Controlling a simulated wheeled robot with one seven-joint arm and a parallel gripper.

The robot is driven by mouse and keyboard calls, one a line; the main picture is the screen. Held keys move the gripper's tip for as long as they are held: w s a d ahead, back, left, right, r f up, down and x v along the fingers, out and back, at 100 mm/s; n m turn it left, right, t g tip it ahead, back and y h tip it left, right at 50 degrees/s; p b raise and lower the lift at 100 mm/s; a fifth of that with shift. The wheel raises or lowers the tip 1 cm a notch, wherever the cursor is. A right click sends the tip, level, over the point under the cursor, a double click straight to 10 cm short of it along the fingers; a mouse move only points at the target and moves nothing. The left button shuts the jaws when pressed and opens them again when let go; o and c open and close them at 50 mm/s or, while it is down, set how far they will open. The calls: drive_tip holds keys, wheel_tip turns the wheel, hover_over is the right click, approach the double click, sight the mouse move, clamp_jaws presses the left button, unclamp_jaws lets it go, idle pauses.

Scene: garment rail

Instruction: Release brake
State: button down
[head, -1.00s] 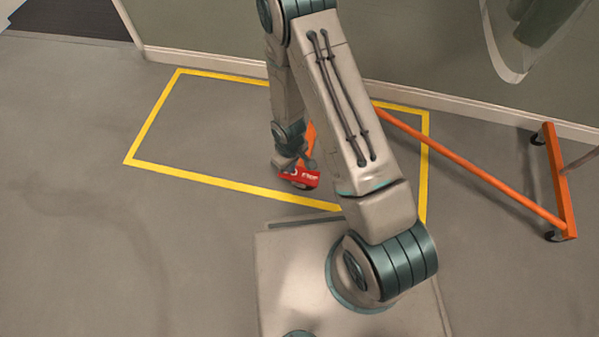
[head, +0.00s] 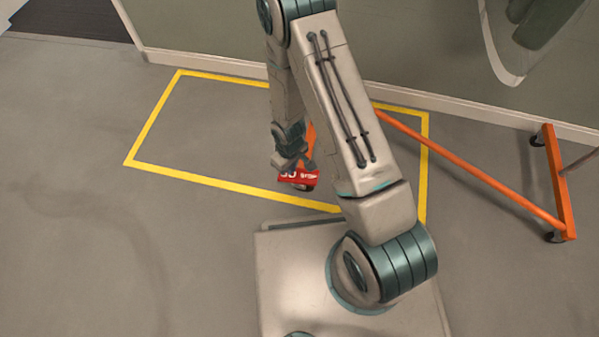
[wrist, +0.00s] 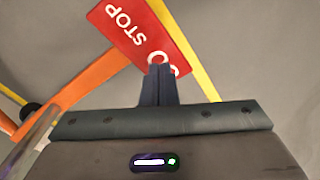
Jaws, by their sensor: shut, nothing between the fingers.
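The red brake pedal (head: 308,178) is on the orange rail's near foot, with white GO lettering at its left end and STOP at its right. In the wrist view the pedal (wrist: 125,30) lies just beyond my fingertips, with STOP clear and GO partly covered. My gripper (wrist: 160,68) is shut and empty, its fingertips over the GO end. They look to be at or on the pedal's surface; I cannot be sure of contact. In the head view my gripper (head: 292,164) points down just above the pedal's left part.
The orange rail base bar (head: 470,172) runs right to an end foot (head: 560,185) on castors. A yellow floor outline (head: 215,182) surrounds the area left of and behind the pedal. The wall stands behind; the floor at left is clear.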

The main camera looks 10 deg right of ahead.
wheel_tip(320, 180, up, 6)
drive_tip(key=p, duration=0.3)
drive_tip(key=shift+f+p, duration=0.1)
drive_tip(key=shift+p, duration=0.3)
drive_tip(key=w+d+r+m+t+p, duration=0.1)
drive_tip(key=d+r+m+p, duration=0.15)
drive_tip(key=r+p, duration=1.15)
drive_tip(key=w+d+r+m+t+p, duration=0.1)
drive_tip(key=d+r+p, duration=0.25)
drive_tip(key=r, duration=2.15)
drive_tip(key=s+d+r+m+p, duration=0.1)
drive_tip(key=s+r+p, duration=0.3)
drive_tip(key=r, duration=0.8)
drive_tip(key=s+d+r+m+p, duration=0.2)
drive_tip(key=s+r+p, duration=0.3)
drive_tip(key=r+p, duration=0.3)
drive_tip(key=s+d+r+m+p, duration=0.1)
drive_tip(key=s+d+r+p, duration=0.2)
drive_tip(key=r, duration=1.2)
drive_tip(key=s+p, duration=0.2)
drive_tip(key=p, duration=0.2)
drive_tip(key=shift+r+m+t, duration=0.35)
drive_tip(key=shift+r+t, duration=0.05)
drive_tip(key=shift+s, duration=0.1)
